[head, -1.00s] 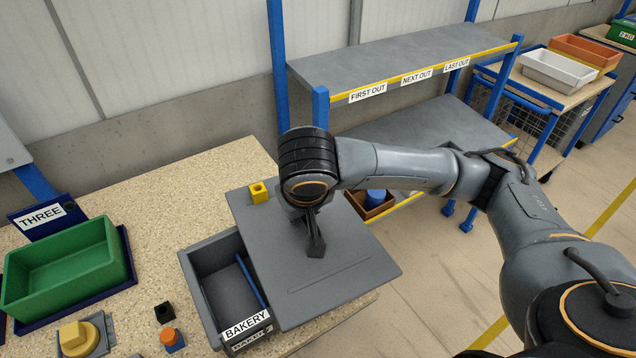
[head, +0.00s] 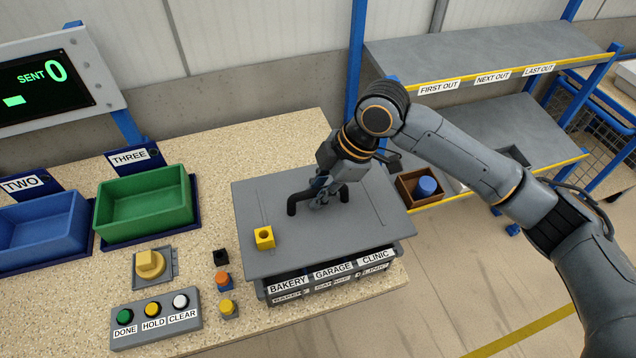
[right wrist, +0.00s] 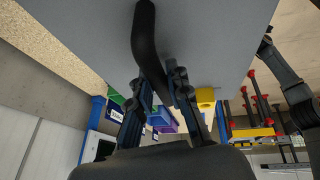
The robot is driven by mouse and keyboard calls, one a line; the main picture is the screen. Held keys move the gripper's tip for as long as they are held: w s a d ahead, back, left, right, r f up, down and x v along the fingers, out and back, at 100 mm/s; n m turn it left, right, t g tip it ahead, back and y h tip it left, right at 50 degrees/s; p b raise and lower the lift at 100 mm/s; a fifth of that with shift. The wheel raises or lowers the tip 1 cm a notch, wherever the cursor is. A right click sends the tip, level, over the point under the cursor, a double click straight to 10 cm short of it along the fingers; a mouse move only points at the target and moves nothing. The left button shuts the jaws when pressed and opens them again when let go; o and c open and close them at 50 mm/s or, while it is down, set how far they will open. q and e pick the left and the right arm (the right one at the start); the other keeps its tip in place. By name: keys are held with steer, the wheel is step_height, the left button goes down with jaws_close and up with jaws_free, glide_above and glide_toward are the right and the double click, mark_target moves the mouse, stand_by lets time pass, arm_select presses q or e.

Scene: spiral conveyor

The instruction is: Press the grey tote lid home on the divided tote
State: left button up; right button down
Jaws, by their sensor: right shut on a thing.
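The grey tote lid (head: 372,210) is a flat panel with a dark bar handle (head: 292,204) on top. It lies over the divided tote (head: 296,297), whose front wall carries BAKERY, GARAGE and CLINIC labels. A dark gap shows between lid and front wall, and the lid overhangs on the left, so it sits raised or askew. My right gripper (head: 322,196) is shut on the handle, which also shows in the right wrist view (right wrist: 147,38). A yellow block (head: 264,237) sits at the lid's front left. The tote's inside is mostly hidden. My left gripper is out of view.
A green bin (head: 147,208) and a blue bin (head: 42,228) stand left on the speckled table (head: 215,170). A button box (head: 155,320) and small coloured pieces lie front left. A grey shelf rack (head: 480,50) stands at the right, with a brown box (head: 408,190) on it.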

mark_target(324, 209)
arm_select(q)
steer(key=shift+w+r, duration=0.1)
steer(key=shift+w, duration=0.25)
arm_select(e)
steer(key=shift+a, duration=0.1)
steer(key=shift+r+p, duration=0.15)
steer(key=shift+p, duration=0.2)
steer(key=shift+f+b, duration=1.4)
steer(key=shift+f, duration=1.5)
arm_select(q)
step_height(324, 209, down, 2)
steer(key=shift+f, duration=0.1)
arm_select(e)
steer(key=shift+f, duration=0.1)
steer(key=shift+f, duration=1.2)
steer(key=c, duration=1.2)
jaws_free()
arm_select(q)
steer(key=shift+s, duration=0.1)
